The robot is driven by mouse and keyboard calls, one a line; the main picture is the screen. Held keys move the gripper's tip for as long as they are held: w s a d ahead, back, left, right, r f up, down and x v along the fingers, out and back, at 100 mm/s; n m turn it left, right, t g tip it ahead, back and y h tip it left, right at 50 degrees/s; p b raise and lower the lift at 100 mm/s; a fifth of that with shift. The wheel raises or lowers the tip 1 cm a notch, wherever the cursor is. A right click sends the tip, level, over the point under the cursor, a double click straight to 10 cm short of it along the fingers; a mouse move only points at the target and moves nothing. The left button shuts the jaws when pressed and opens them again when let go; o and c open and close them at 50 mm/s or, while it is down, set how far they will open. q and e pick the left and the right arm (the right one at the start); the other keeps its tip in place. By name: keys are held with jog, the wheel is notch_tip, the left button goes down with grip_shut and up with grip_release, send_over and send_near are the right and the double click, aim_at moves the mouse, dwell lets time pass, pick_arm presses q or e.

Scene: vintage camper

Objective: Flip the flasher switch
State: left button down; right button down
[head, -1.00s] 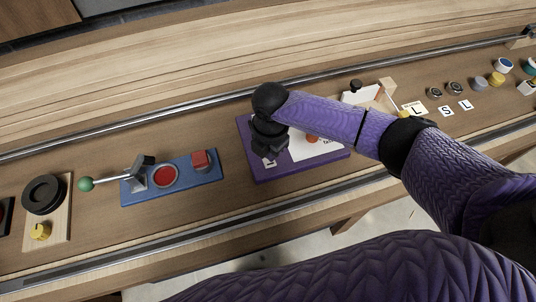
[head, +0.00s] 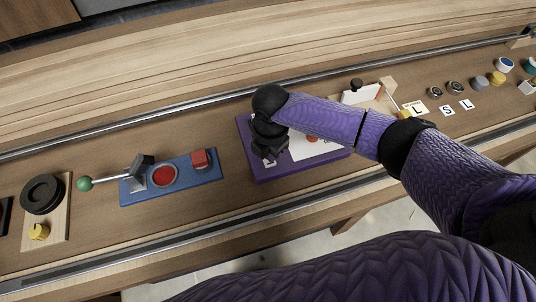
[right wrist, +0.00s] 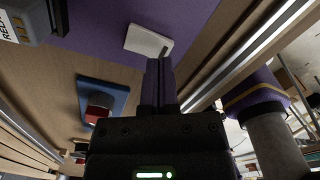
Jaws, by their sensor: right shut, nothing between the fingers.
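A purple board (head: 300,174) lies on the counter, with a white panel (head: 318,148) on its right part. A small white plate with a dark mark at one end (right wrist: 148,42) sits on the board's left part; I take it for the flasher switch. Its edge shows in the head view just below my right gripper (head: 270,154). In the right wrist view my right gripper's fingers (right wrist: 160,62) are shut and empty, their tips beside the dark-marked end of the plate. I cannot tell whether they touch it. My left gripper is not in view.
Left of the board is a blue panel (head: 190,187) with a green-knobbed lever (head: 86,184), a red round button (head: 164,176) and a red block (head: 200,159). Letter cards and knobs (head: 455,88) lie to the right. Metal rails (head: 200,108) run along the counter.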

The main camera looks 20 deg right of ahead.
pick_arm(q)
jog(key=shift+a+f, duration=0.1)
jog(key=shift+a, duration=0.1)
pick_arm(e)
jog(key=shift+f, duration=0.2)
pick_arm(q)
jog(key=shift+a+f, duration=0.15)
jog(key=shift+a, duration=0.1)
pick_arm(e)
jog(key=shift+f, duration=0.15)
